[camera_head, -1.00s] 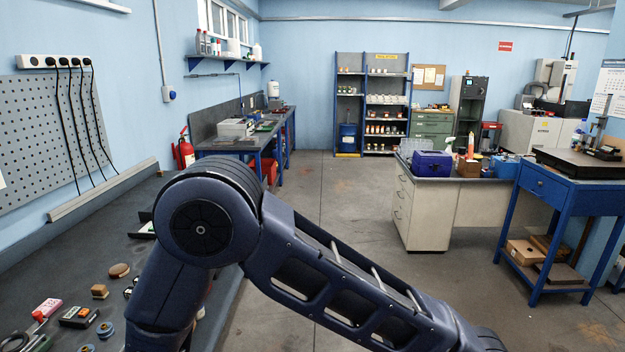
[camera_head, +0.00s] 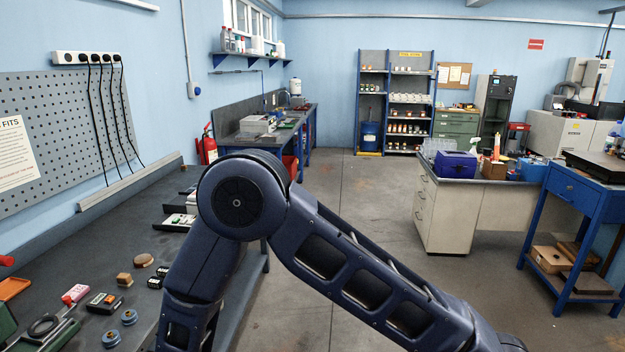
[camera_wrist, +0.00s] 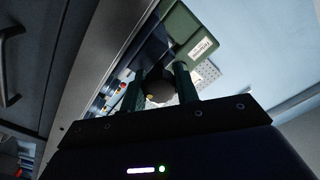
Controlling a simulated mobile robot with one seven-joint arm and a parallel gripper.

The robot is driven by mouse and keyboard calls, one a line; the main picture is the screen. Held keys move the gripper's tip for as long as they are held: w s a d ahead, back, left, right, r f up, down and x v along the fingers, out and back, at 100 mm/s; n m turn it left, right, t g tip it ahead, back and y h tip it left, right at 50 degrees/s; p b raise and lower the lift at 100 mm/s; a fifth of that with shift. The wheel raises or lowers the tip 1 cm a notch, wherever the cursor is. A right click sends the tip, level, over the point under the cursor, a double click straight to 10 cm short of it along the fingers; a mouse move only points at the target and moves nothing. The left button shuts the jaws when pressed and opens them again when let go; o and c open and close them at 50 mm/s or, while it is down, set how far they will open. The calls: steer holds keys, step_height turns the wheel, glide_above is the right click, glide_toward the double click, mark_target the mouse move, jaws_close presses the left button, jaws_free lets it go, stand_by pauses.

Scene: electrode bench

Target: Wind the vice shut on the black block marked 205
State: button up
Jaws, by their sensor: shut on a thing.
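In the wrist view my gripper (camera_wrist: 160,82) is shut on a dark round knob (camera_wrist: 160,92), which sits between its two fingers. A dark green body with a white label (camera_wrist: 200,47), apparently the vice, rises just beyond the knob. Its jaws and any block between them cannot be made out. In the head view, part of a green device with a black ring (camera_head: 45,325) shows at the lower left, cut by the frame edge. Small black blocks (camera_head: 155,283) lie on the bench, but their markings are too small to read. My gripper is outside the head view.
The dark bench (camera_head: 150,318) runs along the left wall under a pegboard (camera_head: 50,140). Open floor (camera_head: 350,220) lies to the right.

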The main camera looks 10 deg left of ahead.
steer(key=o, duration=1.1)
steer(key=shift+c, duration=0.2)
steer(key=shift+d, duration=0.1)
steer(key=d, duration=0.7)
steer(key=shift+a, duration=0.1)
